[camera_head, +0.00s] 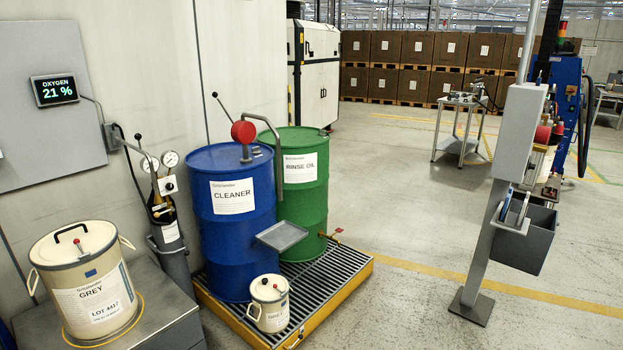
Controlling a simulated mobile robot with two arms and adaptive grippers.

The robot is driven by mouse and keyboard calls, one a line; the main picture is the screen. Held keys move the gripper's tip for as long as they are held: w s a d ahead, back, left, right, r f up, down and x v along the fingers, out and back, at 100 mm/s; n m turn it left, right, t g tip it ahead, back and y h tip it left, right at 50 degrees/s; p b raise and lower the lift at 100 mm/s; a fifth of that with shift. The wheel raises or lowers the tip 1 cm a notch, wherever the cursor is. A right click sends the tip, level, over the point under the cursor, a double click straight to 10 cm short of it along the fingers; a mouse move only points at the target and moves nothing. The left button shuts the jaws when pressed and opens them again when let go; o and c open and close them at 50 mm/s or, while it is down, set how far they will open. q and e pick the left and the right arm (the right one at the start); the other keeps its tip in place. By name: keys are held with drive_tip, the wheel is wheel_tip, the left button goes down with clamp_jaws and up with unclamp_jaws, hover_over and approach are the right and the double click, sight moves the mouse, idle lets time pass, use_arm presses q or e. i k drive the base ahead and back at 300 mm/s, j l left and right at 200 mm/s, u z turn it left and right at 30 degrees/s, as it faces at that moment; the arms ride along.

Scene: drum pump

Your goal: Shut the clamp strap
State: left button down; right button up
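Neither of my grippers shows in the head view. I cannot make out a clamp strap for certain or tell whether one is open or shut. A grey cylinder (173,262) stands against the wall at the left, with gauges (160,162) and a black lever above it. A large cream pail (96,296) labelled GREY, LOT 4417 stands on a grey bench, its lid on. A blue CLEANER drum (232,255) with a red hand pump (244,132) stands beside a green RINSE OIL drum (305,210).
Both drums stand on a yellow-edged grated pallet (340,280), with a small cream pail (270,309) in front. An oxygen display (55,91) reads 21 %. A grey post (481,255) carrying a bin (524,240) stands at the right. The floor between is clear.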

sight(187, 253)
drive_tip(key=i+l+u, duration=0.1)
drive_tip(key=i, duration=0.4)
drive_tip(key=i+l+u, duration=0.1)
drive_tip(key=i, duration=0.45)
drive_tip(key=i+l+u, duration=0.1)
drive_tip(key=i+l, duration=0.15)
drive_tip(key=i, duration=0.25)
drive_tip(key=i+l+u, duration=0.65)
drive_tip(key=i+j, duration=0.05)
drive_tip(key=i, duration=0.1)
